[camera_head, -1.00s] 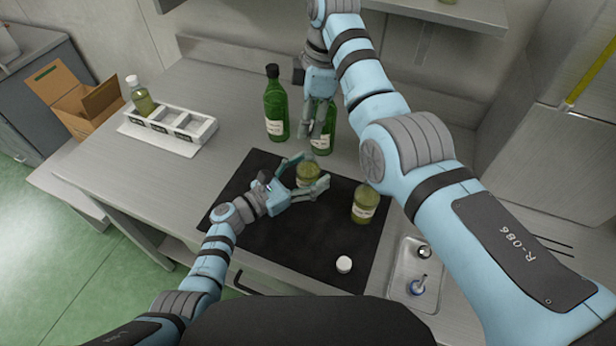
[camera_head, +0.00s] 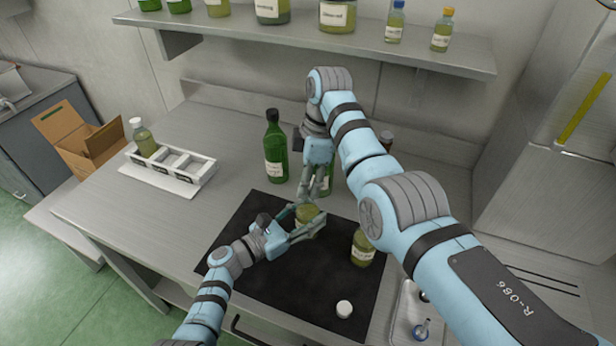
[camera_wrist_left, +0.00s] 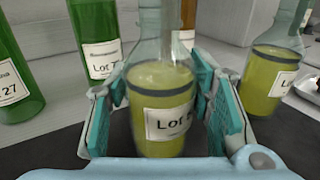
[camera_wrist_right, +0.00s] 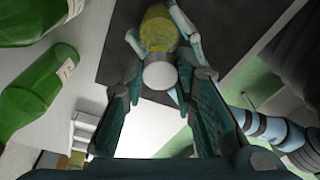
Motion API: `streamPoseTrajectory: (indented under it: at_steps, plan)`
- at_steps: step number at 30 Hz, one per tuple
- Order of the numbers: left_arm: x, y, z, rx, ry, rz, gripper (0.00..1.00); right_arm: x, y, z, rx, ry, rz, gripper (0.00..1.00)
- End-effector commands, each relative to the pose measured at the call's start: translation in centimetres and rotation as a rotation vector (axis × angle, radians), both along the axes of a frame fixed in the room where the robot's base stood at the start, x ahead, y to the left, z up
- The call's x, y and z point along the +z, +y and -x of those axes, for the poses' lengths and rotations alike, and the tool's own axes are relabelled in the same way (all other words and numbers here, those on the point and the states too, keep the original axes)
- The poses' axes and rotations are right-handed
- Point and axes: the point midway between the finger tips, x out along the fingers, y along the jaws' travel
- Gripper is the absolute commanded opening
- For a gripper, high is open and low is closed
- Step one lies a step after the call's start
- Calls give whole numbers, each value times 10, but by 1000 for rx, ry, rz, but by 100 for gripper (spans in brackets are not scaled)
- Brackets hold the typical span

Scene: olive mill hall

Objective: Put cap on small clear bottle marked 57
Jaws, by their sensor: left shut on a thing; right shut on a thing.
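A small clear bottle of yellow oil (camera_head: 307,215) stands on the black mat (camera_head: 240,275). My left gripper (camera_head: 310,224) is shut around its body. In the left wrist view the bottle (camera_wrist_left: 160,125) shows a label reading "Lot", its number unclear. My right gripper (camera_head: 308,200) is just above the bottle, shut on a white cap (camera_wrist_right: 160,75). In the right wrist view the cap lies in line with the bottle top; I cannot tell whether they touch. A second clear oil bottle (camera_head: 362,246) stands to the right on the mat.
Another white cap (camera_head: 344,309) lies on the mat's front part. A green bottle (camera_head: 275,150) stands behind the mat, another partly behind my right gripper. A white rack (camera_head: 205,172) with a capped bottle is at the left. A metal tray (camera_head: 408,315) is at the right. A shelf (camera_head: 440,62) hangs above.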

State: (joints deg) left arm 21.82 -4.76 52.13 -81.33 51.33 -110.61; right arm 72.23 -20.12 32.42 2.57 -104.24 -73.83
Motion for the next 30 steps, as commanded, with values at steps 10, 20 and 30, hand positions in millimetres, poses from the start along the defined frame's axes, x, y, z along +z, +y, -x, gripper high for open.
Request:
streamPoseTrajectory:
  at_steps: [10,20,30]
  plan:
    - [-1,0,0,1,2,-2,0,0,0,0,0,-1,0,16]
    - [-1,0,0,1,2,-2,0,-10,0,0,1,2,0,16]
    - [-2,0,0,1,2,-2,0,-18,0,0,1,0,0,16]
